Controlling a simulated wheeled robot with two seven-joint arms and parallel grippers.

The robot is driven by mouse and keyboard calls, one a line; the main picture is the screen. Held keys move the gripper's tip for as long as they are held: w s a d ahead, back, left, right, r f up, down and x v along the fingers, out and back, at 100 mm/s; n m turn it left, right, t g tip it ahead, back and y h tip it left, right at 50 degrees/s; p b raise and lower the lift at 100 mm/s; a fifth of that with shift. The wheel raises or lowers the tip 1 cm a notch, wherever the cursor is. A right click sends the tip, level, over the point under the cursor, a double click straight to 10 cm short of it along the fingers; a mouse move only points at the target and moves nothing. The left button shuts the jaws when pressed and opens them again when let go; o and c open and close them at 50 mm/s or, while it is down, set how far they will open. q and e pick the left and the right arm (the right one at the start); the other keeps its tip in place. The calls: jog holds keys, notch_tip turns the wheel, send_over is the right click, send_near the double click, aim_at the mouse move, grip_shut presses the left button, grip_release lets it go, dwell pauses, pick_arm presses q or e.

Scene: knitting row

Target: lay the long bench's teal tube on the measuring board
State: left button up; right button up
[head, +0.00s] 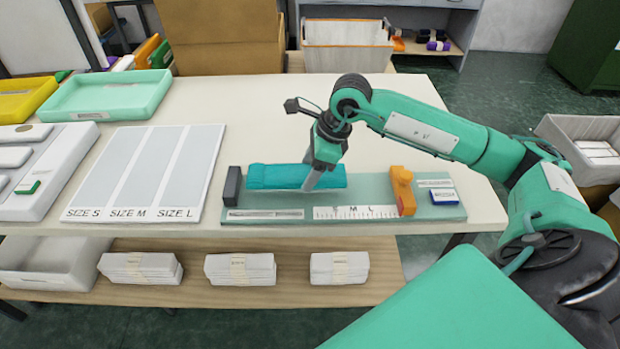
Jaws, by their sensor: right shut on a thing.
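The teal tube (275,176) is a flat knitted piece lying lengthwise over the measuring board (240,203). Its left end is close to the dark end block (232,186), and its right end stops short of the orange slider (402,190). My right gripper (320,182) points down and is shut on the tube, right of its middle. I cannot tell whether the tube rests fully on the board or is held just above it. My left gripper is not in view.
A size sheet (150,165) marked S, M and L lies left of the board. A white machine (45,165), a green tray (108,97) and a yellow tray (22,97) are further left. The tabletop (230,100) behind the board is clear. Bundled white stacks (240,268) sit on the shelf below.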

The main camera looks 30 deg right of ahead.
notch_tip(320, 180, down, 4)
jog(key=shift+r, duration=0.15)
dwell(0.3)
jog(key=o, duration=0.9)
jog(key=shift+o, duration=0.2)
